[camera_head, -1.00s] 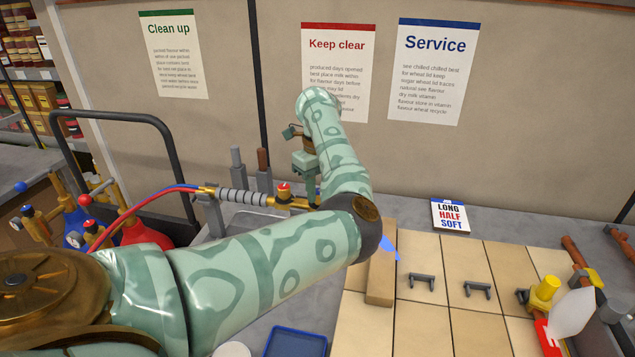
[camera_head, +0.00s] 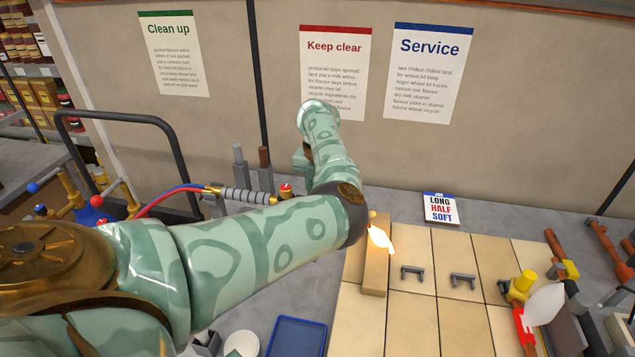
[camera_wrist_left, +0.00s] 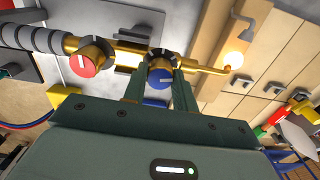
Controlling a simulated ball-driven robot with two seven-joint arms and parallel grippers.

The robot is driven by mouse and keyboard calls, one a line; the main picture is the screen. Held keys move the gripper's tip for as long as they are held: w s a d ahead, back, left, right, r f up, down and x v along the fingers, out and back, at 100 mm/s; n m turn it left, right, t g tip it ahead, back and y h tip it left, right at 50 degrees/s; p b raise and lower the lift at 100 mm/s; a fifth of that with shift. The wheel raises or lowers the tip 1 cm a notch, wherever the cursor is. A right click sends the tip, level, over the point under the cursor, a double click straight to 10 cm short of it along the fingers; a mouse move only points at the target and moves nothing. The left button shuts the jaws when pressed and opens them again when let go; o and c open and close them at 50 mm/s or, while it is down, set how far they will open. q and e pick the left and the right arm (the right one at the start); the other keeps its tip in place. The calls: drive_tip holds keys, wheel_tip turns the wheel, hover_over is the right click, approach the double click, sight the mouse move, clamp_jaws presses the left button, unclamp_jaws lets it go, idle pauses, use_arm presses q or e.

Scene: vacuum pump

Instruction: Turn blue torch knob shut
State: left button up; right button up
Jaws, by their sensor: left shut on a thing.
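The blue torch knob (camera_wrist_left: 160,78) shows in the left wrist view on the brass torch body (camera_wrist_left: 128,57), with a white line on its face. My left gripper (camera_wrist_left: 160,72) is shut on it, one finger at each side. In the head view my own arm hides the knob and the fingertips. The red torch knob (camera_wrist_left: 85,65) sits left of the blue one and also shows in the head view (camera_head: 286,188). The torch's grey ribbed handle (camera_head: 245,196) lies to the left. A bright yellow-white flame (camera_head: 380,239) burns at the nozzle end. My right gripper is out of view.
A wooden block (camera_head: 376,275) lies beside the flame on the tiled surface (camera_head: 412,322). A blue tray (camera_head: 297,338) lies at the front.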

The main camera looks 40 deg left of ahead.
use_arm(q)
drive_tip(key=shift+r+m+p, duration=0.1)
drive_tip(key=shift+m+p, duration=0.7)
drive_tip(key=shift+m, duration=0.4)
drive_tip(key=o, duration=1)
wheel_tip(320, 180, up, 16)
drive_tip(key=shift+r+p, duration=0.1)
drive_tip(key=shift+p, duration=0.6)
